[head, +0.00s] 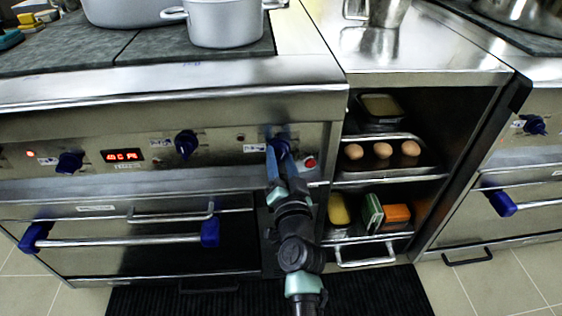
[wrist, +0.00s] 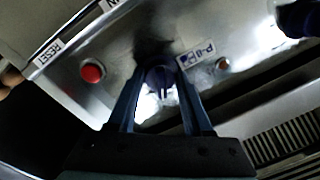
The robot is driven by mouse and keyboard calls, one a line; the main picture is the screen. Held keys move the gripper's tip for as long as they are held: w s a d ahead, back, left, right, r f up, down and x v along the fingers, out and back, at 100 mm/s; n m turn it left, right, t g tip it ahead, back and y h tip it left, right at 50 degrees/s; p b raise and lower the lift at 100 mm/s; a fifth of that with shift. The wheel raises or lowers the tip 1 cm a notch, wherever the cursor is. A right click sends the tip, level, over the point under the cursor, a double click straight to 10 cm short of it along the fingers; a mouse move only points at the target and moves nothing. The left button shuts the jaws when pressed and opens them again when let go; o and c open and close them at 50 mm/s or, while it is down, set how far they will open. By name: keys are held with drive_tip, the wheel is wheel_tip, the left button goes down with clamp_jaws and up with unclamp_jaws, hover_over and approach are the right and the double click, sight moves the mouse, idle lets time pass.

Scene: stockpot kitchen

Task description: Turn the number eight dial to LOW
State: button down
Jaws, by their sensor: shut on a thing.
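A dark blue dial (head: 282,144) sits at the right end of the stove's control panel. My gripper (head: 277,155) reaches it from below and is shut on it. In the wrist view the dial (wrist: 160,77) is between the two blue fingers of my gripper (wrist: 162,98). A pale line shows on the dial's face, pointing toward the wrist. The label (wrist: 195,53) beside it is tilted and seems to carry an 8, but is hard to read. No LOW mark is legible.
A red RESET button (head: 310,163) is right of the dial. Other blue dials (head: 186,145) and a red display (head: 122,155) are to the left. An oven handle (head: 125,241) runs below. Open shelves (head: 387,178) with eggs and food stand to the right.

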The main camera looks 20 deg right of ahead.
drive_tip(key=m, duration=0.4)
drive_tip(key=shift+a+m, duration=0.1)
drive_tip(key=shift+m, duration=0.3)
drive_tip(key=m, duration=0.4)
drive_tip(key=shift+h, duration=0.4)
drive_tip(key=m+p, duration=0.1)
drive_tip(key=m, duration=0.3)
drive_tip(key=shift+a+m+h, duration=0.1)
drive_tip(key=shift+m+h, duration=0.2)
drive_tip(key=shift+r+m+p, duration=0.1)
drive_tip(key=shift+m+p, duration=0.25)
drive_tip(key=shift+m, duration=1.85)
drive_tip(key=shift+c, duration=1.6)
unclamp_jaws()
